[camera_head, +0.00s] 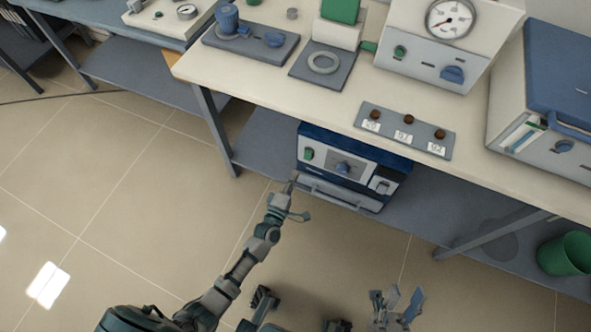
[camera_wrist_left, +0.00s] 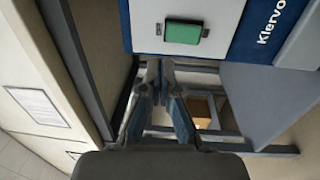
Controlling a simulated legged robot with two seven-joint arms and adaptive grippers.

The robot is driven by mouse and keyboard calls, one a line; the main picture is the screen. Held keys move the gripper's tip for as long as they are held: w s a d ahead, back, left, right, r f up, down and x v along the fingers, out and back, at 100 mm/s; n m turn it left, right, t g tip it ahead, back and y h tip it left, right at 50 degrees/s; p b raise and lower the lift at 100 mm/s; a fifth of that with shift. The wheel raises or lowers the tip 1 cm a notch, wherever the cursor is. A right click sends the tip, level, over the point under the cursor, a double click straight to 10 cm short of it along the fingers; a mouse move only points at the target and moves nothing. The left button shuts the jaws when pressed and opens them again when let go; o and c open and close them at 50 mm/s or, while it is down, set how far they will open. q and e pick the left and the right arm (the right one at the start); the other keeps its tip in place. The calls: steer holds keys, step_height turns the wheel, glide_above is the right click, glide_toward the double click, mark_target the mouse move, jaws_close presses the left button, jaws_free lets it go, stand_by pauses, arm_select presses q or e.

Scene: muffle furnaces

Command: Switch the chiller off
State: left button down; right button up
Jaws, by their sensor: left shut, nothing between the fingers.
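A blue and white box unit (camera_head: 350,165), which looks like the chiller, stands on the lower shelf under the bench. My left gripper (camera_head: 293,183) is shut and empty, in front of the unit's left side below the green switch. In the left wrist view, its fingertips (camera_wrist_left: 159,70) lie just below and left of the green switch (camera_wrist_left: 183,32); contact is not visible. My right gripper (camera_head: 396,302) is low, its fingers apart.
The bench top (camera_head: 310,95) above holds a panel with several brown knobs (camera_head: 405,130), a gauge unit (camera_head: 448,40) and a blue-topped box (camera_head: 550,90). A bench leg (camera_head: 215,130) stands left of the unit. A green bin (camera_head: 566,254) is at the right. The floor in front is open.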

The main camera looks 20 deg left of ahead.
arm_select(q)
steer(key=shift+s+r+p, duration=0.2)
steer(key=shift+s, duration=0.65)
steer(key=shift+s+r+p, duration=0.15)
steer(key=shift+s, duration=0.7)
steer(key=shift+s+r+p, duration=0.2)
steer(key=shift+s, duration=0.65)
arm_select(e)
steer(key=shift+w+a+f+n+g+y, duration=0.15)
steer(key=shift+w+f+n+g, duration=0.1)
steer(key=shift+w+g, duration=0.3)
steer(key=shift+w+a+f+n+g+y, duration=0.1)
steer(key=shift+w+f+n+g, duration=0.1)
steer(key=shift+w+g, duration=0.3)
steer(key=shift+w+a+f+n+g+y, duration=0.15)
steer(key=shift+w+f+n+g, duration=0.1)
steer(key=shift+w+g, duration=0.25)
steer(key=shift+w, duration=0.1)
